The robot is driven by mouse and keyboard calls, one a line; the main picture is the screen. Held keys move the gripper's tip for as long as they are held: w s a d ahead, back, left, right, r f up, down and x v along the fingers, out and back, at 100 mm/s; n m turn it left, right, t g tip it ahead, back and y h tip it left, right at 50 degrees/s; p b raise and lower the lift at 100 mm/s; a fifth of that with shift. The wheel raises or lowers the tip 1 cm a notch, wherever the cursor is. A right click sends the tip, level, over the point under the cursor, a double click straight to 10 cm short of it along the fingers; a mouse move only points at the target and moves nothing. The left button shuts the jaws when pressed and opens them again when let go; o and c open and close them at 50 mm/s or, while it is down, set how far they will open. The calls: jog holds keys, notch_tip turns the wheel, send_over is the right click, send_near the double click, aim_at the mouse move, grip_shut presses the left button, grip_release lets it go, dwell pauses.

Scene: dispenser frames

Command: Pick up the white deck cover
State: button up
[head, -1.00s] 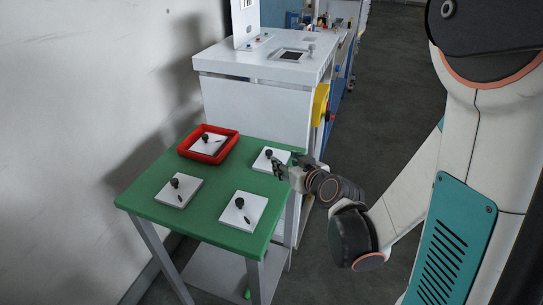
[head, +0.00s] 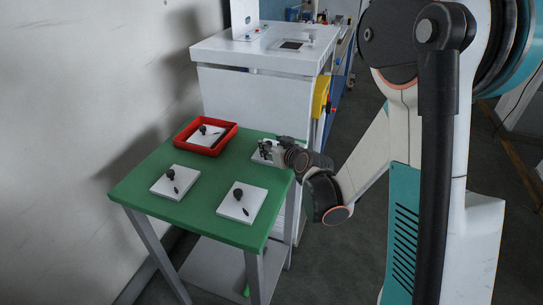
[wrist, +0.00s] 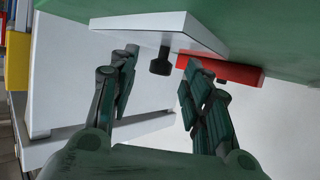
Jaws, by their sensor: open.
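Several white square deck covers, each with a black knob and a small dark handle-like piece, lie on the green table (head: 190,212). One is at the front left (head: 167,188), one at the front right (head: 233,211), one inside the red tray (head: 233,127), and one at the back right (head: 258,158). My gripper (head: 268,149) is over the back-right cover and partly hides it. In the wrist view my gripper (wrist: 160,64) is open, its fingers on either side of that cover's black knob. The white cover (wrist: 130,22) shows beyond the fingertips; contact with the knob cannot be told.
A white cabinet (head: 250,100) with a yellow part (head: 320,97) on its side stands behind the table. A wall (head: 60,120) is on the left. The table has a lower shelf (head: 215,268). Dark floor (head: 350,265) lies open to the right.

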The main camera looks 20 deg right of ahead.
jog(key=shift+w+a+f, duration=0.1)
jog(key=shift+w+f, duration=0.1)
jog(key=shift+w, duration=0.15)
jog(key=shift+r, duration=0.1)
grip_shut()
